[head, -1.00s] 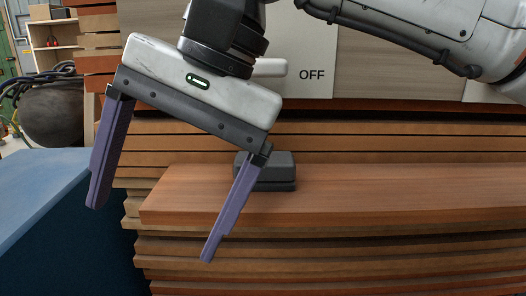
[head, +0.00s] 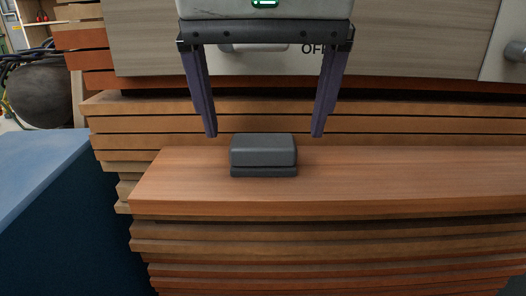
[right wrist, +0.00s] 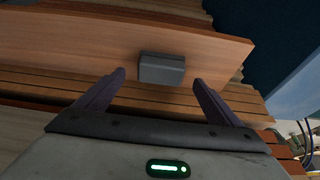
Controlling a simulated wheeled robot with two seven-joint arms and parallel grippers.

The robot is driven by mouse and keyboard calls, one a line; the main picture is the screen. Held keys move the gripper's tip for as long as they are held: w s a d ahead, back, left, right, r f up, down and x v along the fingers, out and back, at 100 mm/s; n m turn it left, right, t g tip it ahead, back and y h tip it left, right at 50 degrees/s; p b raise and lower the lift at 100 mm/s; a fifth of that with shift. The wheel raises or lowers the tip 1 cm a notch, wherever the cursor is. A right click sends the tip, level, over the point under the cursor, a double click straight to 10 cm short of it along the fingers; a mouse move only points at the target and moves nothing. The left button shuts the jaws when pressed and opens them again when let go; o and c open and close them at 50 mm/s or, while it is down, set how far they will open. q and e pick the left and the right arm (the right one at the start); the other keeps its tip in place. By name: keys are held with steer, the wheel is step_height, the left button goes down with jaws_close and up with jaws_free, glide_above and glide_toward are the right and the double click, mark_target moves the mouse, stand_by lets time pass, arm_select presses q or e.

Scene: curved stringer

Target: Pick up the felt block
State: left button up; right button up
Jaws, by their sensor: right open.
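The felt block (head: 263,151) is a dark grey, rounded block with a thinner layer at its base. It sits on a wooden ledge (head: 400,180). My right gripper (head: 264,135) is open and empty, pointing down, with its purple fingertips above and to either side of the block in the head view. In the right wrist view the block (right wrist: 162,68) lies beyond and between the two fingertips (right wrist: 160,75), apart from both. My left gripper is not in view.
Stacked wooden slats rise behind the ledge and continue below it. A panel with a handle and partly hidden lettering (head: 312,49) is behind the gripper. A blue box (head: 50,180) stands at the left. The ledge right of the block is clear.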

mark_target(263, 141)
steer(key=x, duration=0.3)
steer(key=shift+a+f, duration=0.1)
steer(key=shift+f, duration=0.05)
steer(key=shift+c, duration=0.4)
steer(key=c, duration=1.1)
